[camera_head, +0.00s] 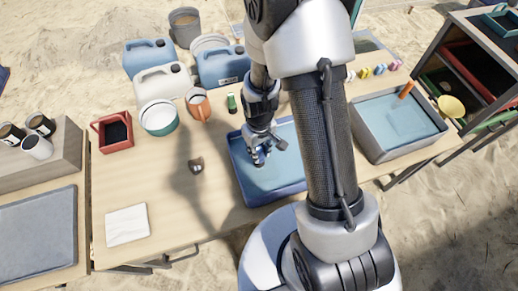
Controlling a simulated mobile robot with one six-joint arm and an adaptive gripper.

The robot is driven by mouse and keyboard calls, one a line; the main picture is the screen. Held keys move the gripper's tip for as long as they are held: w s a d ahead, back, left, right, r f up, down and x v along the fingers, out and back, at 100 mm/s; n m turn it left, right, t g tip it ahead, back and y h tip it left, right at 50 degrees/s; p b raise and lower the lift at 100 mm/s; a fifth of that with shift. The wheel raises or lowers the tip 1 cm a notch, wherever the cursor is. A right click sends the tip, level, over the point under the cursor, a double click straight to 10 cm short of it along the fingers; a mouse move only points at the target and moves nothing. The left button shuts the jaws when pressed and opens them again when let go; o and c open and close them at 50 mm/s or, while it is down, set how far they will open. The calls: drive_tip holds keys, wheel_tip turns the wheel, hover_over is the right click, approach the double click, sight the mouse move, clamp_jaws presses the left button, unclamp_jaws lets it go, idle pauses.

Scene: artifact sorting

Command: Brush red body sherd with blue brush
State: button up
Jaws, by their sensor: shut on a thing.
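My gripper (261,153) is over the blue tray (242,178), which has a light blue inside. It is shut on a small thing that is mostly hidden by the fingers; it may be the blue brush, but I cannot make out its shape. A small dark brown curved sherd (196,165) lies on the wooden table (160,185), left of the tray and apart from my gripper. Its colour looks more brown than red from here. I see no other clear brush or sherd on the table.
A white tile (127,225) lies front left. A grey basin (396,125) is at right. The table's front left middle is clear.

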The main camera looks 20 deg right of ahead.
drive_tip(key=shift+f+b, duration=0.4)
drive_tip(key=shift+f, duration=0.15)
drive_tip(key=shift+w+r, duration=0.1)
drive_tip(key=shift+w, duration=0.05)
drive_tip(key=shift+w, duration=0.5)
drive_tip(key=shift+s, duration=1.3)
drive_tip(key=shift+w, duration=1.3)
drive_tip(key=shift+s, duration=1.35)
